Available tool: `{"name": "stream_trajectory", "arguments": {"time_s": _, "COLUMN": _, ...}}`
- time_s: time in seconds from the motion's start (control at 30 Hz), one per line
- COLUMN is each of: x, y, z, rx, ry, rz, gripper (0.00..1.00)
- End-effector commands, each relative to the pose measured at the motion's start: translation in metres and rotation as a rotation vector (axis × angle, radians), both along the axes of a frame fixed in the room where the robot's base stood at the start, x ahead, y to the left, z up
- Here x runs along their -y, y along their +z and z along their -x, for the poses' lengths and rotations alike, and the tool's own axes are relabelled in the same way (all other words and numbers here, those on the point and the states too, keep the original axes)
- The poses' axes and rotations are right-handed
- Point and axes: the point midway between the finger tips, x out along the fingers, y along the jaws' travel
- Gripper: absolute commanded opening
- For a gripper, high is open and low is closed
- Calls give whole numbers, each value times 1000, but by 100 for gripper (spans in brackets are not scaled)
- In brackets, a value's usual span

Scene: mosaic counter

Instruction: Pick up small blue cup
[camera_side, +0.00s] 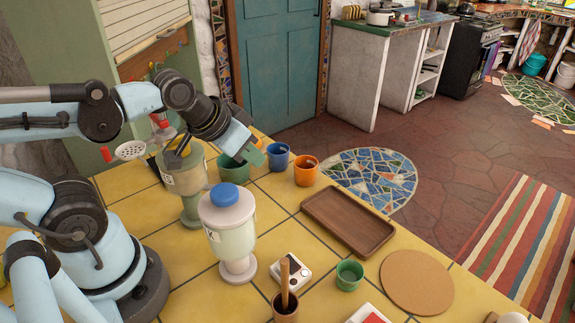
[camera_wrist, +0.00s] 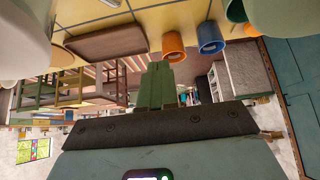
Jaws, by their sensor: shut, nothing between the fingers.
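The small blue cup (camera_side: 278,157) stands on the yellow tiled counter near its back edge, just left of an orange cup (camera_side: 306,172). In the wrist view, the blue cup (camera_wrist: 210,40) is at the top right of centre, beside the orange cup (camera_wrist: 173,46). My gripper (camera_side: 256,150) has green fingers and is above the counter, left of the blue cup and apart from it in the picture. In the wrist view my gripper (camera_wrist: 158,72) shows its fingers together with nothing between them.
A green cup (camera_side: 229,167) stands below my gripper. A blue-lidded blender jar (camera_side: 231,232) and another jar (camera_side: 186,178) stand close on the left. A wooden tray (camera_side: 347,222), small green cup (camera_side: 349,275) and round cork mat (camera_side: 417,283) are to the right.

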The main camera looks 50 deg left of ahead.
Motion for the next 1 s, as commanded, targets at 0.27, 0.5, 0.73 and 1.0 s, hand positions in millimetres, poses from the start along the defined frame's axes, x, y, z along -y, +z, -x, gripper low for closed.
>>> {"name": "stream_trajectory", "arguments": {"time_s": 0.27, "x": 0, "y": 0, "z": 0, "rx": -1, "ry": -1, "rz": 1, "gripper": 0}}
{"name": "stream_trajectory", "arguments": {"time_s": 0.5, "x": 0, "y": 0, "z": 0, "rx": -1, "ry": -1, "rz": 1, "gripper": 3}}
{"name": "stream_trajectory", "arguments": {"time_s": 0.73, "x": 0, "y": 0, "z": 0, "rx": -1, "ry": 0, "rz": 0, "gripper": 38}}
{"name": "stream_trajectory", "arguments": {"time_s": 1.0, "x": 0, "y": 0, "z": 0, "rx": -1, "ry": 0, "rz": 0, "gripper": 80}}
